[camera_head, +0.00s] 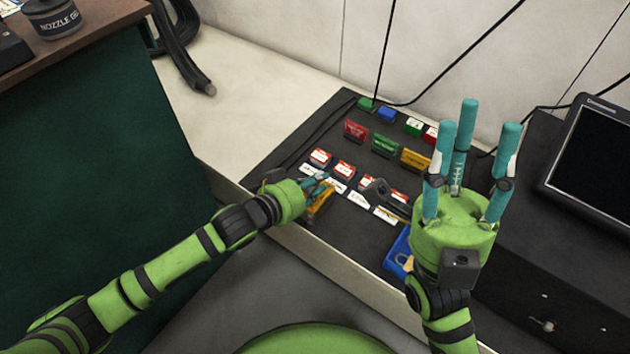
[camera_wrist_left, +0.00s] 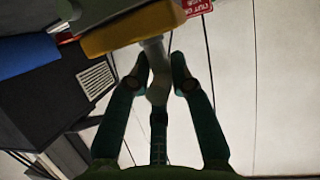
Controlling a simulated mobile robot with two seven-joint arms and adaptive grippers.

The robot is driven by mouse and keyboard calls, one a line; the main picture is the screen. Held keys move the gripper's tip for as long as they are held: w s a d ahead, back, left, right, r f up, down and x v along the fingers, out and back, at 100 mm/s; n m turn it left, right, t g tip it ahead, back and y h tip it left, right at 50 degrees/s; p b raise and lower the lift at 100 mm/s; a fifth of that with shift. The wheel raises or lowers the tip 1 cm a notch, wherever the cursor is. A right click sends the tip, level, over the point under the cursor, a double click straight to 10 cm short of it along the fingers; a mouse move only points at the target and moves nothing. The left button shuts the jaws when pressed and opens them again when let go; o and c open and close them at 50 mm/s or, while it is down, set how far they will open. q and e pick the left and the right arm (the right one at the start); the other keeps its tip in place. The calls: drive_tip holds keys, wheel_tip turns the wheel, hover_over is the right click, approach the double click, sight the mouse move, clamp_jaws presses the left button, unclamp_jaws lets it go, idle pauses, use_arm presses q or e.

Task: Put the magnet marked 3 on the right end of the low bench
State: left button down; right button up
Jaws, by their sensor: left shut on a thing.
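My left gripper (camera_head: 320,182) is shut on a yellow-orange block (camera_head: 320,204) at the front edge of the dark panel. The block also shows in the left wrist view (camera_wrist_left: 125,30), at the tips of the fingers (camera_wrist_left: 157,72). I cannot read any number on it, so I cannot tell whether it is the magnet marked 3. My right gripper (camera_head: 470,150) is open and empty, its three teal fingers spread and pointing up over the panel's right side. I cannot tell for sure which surface is the low bench.
The dark panel (camera_head: 290,160) carries red (camera_head: 355,130), green (camera_head: 384,146) and orange (camera_head: 415,159) blocks and several small labelled pieces. A blue item (camera_head: 398,250) sits near its front right. A black box (camera_head: 540,225) with a screen (camera_head: 597,155) stands right. Cables hang behind.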

use_arm(q)
drive_tip(key=c, duration=1.4)
unclamp_jaws()
drive_tip(key=o, duration=0.3)
